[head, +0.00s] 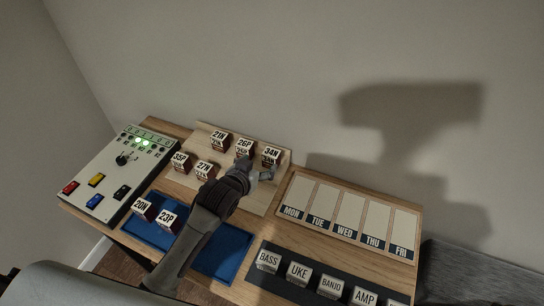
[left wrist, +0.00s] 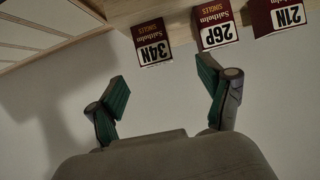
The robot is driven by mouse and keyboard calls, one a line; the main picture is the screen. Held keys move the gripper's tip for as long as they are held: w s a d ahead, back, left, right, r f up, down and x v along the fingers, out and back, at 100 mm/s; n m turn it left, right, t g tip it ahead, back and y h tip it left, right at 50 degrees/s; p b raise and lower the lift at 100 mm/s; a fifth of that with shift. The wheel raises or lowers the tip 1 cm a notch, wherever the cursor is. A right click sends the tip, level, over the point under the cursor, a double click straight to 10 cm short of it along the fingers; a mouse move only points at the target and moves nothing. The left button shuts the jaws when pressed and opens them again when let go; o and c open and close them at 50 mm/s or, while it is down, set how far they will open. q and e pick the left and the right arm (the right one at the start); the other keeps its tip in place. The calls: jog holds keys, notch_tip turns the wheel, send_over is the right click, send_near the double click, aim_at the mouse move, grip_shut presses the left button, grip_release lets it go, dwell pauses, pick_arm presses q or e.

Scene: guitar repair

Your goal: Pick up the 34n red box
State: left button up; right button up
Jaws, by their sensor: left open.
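The 34N box (head: 271,155) stands at the right end of the back row on the light wooden stand (head: 235,190). In the left wrist view the 34N box (left wrist: 153,43) is dark red with a white label and shows upside down. My left gripper (head: 257,172) is open just in front of the 34N and 26P boxes. In the left wrist view the left gripper's (left wrist: 163,84) green-padded fingers are apart with nothing between them, and the 34N box lies beyond the gap. My right gripper does not show.
The 26P box (head: 244,147) stands close left of the 34N box, with the 21N box (head: 219,138) farther left. Boxes 35P (head: 180,160) and 27N (head: 204,169) are in front. A weekday board (head: 347,215) lies to the right. A blue mat (head: 232,243) holds boxes 20N and 23P.

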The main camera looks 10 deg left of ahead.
aim_at(270, 155)
pick_arm(q)
jog(key=x, duration=0.3)
jog(key=shift+d, duration=0.1)
jog(key=shift+w+d+f+p, duration=0.1)
jog(key=shift+w+d+p, duration=0.1)
jog(key=shift+w, duration=0.2)
jog(key=shift+w+d+p, duration=0.1)
jog(key=shift+w+p, duration=0.1)
jog(key=shift+w, duration=0.2)
jog(key=x, duration=0.3)
jog(key=shift+w+d, duration=0.2)
jog(key=shift+w, duration=0.05)
jog(key=shift+w+f, duration=0.2)
jog(key=shift+s, duration=0.1)
jog(key=shift+c, duration=0.4)
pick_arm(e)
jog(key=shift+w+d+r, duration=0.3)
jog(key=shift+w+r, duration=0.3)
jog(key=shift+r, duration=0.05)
pick_arm(q)
jog(key=c, duration=1.3)
